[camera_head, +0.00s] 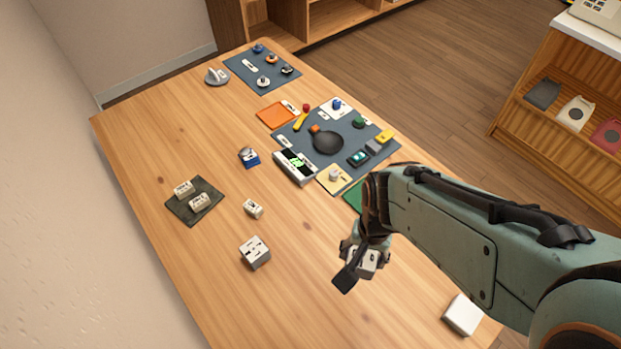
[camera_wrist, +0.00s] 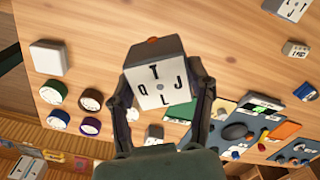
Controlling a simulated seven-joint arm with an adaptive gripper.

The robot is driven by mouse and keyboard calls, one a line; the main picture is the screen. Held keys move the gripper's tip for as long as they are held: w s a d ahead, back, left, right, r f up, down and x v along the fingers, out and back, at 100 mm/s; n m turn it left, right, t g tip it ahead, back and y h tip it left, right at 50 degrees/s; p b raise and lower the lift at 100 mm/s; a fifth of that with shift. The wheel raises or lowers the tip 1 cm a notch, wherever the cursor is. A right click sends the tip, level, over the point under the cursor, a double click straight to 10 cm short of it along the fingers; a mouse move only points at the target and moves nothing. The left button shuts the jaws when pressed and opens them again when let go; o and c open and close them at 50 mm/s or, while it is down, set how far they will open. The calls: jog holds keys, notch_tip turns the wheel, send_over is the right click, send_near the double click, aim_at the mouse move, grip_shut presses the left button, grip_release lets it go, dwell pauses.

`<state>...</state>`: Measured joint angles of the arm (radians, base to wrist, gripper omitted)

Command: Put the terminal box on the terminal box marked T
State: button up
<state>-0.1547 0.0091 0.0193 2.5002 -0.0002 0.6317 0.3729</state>
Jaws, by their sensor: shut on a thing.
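My gripper (camera_head: 358,268) is shut on a white terminal box (camera_head: 362,261), held over the right part of the table.
A small labelled block (camera_head: 253,209) stands behind the second box. A dark mat (camera_head: 180,211) with two small blocks lies left. A blank white box (camera_head: 463,315) is at right. Several round dials (camera_wrist: 90,99) show in the wrist view. A cluttered blue-grey mat (camera_head: 300,137) lies farther back.

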jog(key=s+a+r+n, duration=0.2)
jog(key=a+n, duration=0.1)
jog(key=a, duration=0.2)
jog(key=s+a+r+n, duration=0.2)
jog(key=s+a+n, duration=0.1)
jog(key=a, duration=0.3)
send_over(253, 249)
jog(key=shift+n, duration=0.4)
notch_tip(253, 249, down, 10)
jog(key=shift+s+d+f, duration=0.1)
jog(key=shift+s+d, duration=0.05)
jog(key=shift+f, duration=1.65)
jog(key=o, duration=1.2)
jog(key=shift+f, duration=0.15)
